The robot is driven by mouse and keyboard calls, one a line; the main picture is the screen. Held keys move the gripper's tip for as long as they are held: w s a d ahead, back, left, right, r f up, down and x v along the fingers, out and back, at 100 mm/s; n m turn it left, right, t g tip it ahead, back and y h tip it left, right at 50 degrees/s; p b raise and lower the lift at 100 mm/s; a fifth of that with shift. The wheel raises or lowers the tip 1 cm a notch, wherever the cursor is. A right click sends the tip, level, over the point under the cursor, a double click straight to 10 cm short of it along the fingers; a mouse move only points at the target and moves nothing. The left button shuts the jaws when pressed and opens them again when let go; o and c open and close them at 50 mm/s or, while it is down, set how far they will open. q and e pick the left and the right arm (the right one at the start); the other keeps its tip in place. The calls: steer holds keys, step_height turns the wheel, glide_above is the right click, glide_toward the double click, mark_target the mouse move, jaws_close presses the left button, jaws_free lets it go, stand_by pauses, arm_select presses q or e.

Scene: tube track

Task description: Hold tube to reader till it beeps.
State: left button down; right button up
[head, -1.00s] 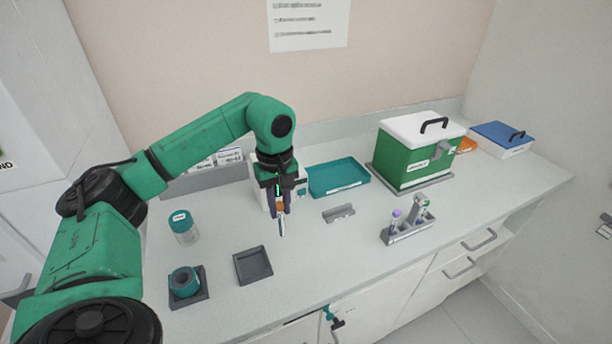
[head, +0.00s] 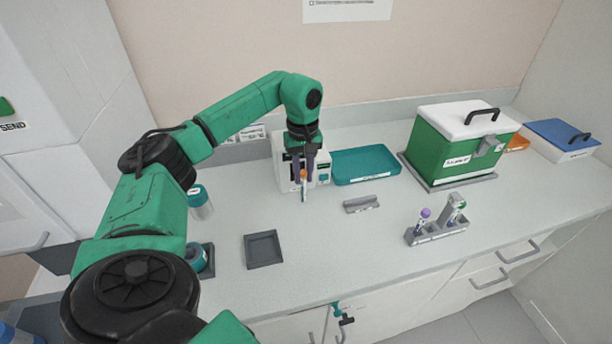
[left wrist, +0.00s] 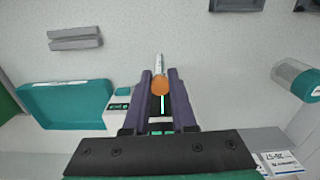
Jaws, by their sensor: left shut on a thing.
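My left gripper (head: 303,172) is shut on a slim tube (head: 304,190) with an orange cap, held upright or nearly so just in front of the white reader (head: 323,163). In the left wrist view, the orange cap (left wrist: 160,87) sits between the two purple fingers, with the clear tube beyond it. The reader's small lit screen (left wrist: 119,106) and a teal patch show beside the fingers. I cannot tell whether the tube touches the reader. The gripper hides part of the reader's front. My right gripper is not in view.
A teal tray (head: 366,166) lies right of the reader, with a grey holder (head: 361,204) in front. A tube rack (head: 437,234) and green box (head: 455,148) stand further right. A dark square tray (head: 263,249) and a teal-lidded jar (head: 201,205) are at left.

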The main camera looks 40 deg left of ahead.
arm_select(q)
steer(key=shift+s, duration=0.1)
steer(key=shift+r, duration=0.1)
steer(key=shift+d+r+p, duration=0.2)
steer(key=shift+r+p, duration=0.15)
steer(key=shift+p, duration=0.05)
steer(key=s+d+r+p, duration=0.2)
steer(key=d+r+p, duration=0.1)
steer(key=r, duration=0.1)
steer(key=shift+s+d, duration=0.35)
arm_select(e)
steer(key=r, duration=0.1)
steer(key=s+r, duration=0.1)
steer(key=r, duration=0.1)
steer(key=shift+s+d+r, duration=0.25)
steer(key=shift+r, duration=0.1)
